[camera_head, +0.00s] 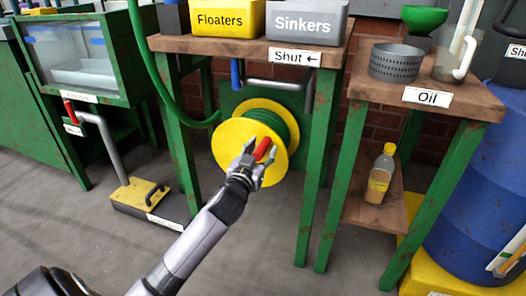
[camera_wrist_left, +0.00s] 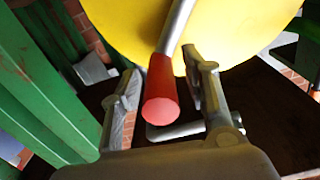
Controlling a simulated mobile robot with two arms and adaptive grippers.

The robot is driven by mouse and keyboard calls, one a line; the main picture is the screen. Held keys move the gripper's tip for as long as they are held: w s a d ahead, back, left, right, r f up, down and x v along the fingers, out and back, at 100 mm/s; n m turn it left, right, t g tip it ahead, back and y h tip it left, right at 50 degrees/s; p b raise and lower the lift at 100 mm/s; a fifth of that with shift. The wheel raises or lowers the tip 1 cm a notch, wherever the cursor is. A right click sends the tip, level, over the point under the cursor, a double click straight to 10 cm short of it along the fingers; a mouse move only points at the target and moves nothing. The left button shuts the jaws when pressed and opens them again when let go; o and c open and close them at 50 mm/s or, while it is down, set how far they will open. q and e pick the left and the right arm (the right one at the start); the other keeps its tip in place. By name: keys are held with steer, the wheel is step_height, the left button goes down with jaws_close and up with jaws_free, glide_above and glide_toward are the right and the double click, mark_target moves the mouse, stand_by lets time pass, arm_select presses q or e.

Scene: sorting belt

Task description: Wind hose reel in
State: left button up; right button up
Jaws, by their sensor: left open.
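The hose reel (camera_head: 228,143) is a yellow drum with a green hose (camera_head: 277,124) wound on it, mounted under the wooden table. A red crank handle (camera_head: 263,150) sticks out from its front face. My left gripper (camera_head: 257,166) is at the reel's front, with its open fingers on either side of the handle. In the left wrist view, the red handle (camera_wrist_left: 162,92) on its grey crank arm lies between the two fingers of my left gripper (camera_wrist_left: 160,95), with gaps visible beside it. My right gripper is not in view.
A yellow "Floaters" bin (camera_head: 222,20) and a grey "Sinkers" bin (camera_head: 305,24) stand on the table above. Green table legs (camera_head: 313,170) flank the reel. A bottle (camera_head: 380,175) stands on the right table's lower shelf. A yellow pedal box (camera_head: 142,194) is on the floor at left.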

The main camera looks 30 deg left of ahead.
arm_select(q)
steer(key=shift+w+a, duration=0.15)
steer(key=shift+w, duration=0.55)
steer(key=shift+c, duration=0.3)
jaws_close()
